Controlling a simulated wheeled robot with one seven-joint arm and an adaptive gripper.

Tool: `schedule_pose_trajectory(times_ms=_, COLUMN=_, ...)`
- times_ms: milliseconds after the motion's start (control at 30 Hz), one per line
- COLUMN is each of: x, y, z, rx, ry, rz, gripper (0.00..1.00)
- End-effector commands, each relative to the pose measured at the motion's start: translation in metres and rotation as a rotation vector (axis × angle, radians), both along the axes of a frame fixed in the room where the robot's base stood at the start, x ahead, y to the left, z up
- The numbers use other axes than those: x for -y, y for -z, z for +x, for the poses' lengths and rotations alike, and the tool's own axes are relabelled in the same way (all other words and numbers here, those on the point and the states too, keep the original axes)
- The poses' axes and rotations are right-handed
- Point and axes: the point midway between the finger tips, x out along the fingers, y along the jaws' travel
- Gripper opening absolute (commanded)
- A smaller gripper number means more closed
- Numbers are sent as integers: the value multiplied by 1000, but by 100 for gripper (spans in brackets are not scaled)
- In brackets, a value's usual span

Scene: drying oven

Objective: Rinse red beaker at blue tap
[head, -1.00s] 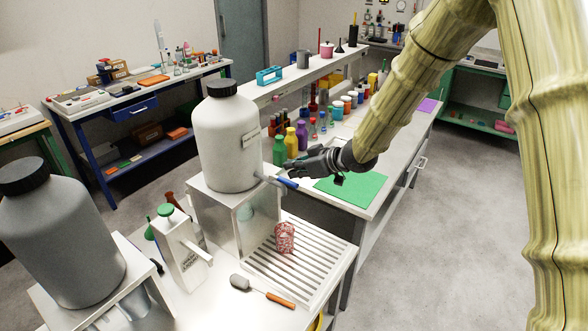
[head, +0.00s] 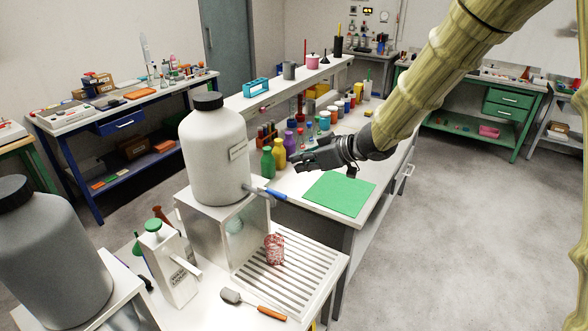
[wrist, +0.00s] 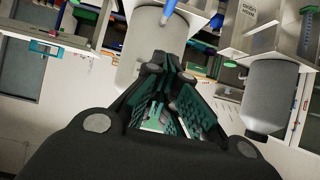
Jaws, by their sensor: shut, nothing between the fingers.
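The red beaker (head: 275,249), a small red-patterned glass, stands upright on the slatted draining tray (head: 303,272), below and a little in front of the tap. The blue tap (head: 275,194) sticks out low from the side of a large white carboy (head: 213,150) on a metal stand. It also shows at the top of the wrist view (wrist: 169,9). My gripper (head: 296,162) is shut and empty. In the head view it appears above and right of the tap, apart from the beaker. The beaker cannot be made out in the wrist view.
A grey carboy (head: 52,255) stands at the lower left. Coloured bottles (head: 279,153) line the bench behind my gripper. The green mat (head: 340,194) is clear.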

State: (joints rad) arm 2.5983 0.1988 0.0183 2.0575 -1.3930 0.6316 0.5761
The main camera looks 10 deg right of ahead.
Motion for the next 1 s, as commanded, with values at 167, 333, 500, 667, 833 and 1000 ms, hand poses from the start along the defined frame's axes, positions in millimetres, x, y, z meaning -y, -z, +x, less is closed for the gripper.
schedule_pose_trajectory(times_ms=167, x=5, y=-7, z=-5, rx=1, ry=-1, rz=-1, gripper=0)
schedule_pose_trajectory(times_ms=333, x=6, y=-8, z=-6, rx=0, ry=0, rz=0, gripper=0)
schedule_pose_trajectory(times_ms=500, x=6, y=-8, z=-6, rx=0, ry=0, rz=0, gripper=0)
schedule_pose_trajectory(times_ms=667, x=6, y=3, z=-8, rx=-15, ry=8, rz=4, gripper=0)
schedule_pose_trajectory(times_ms=833, x=3, y=62, z=-22, rx=-99, ry=66, rz=27, gripper=0)
schedule_pose_trajectory(times_ms=1000, x=4, y=145, z=-50, rx=-221, ry=163, rz=44, gripper=0)
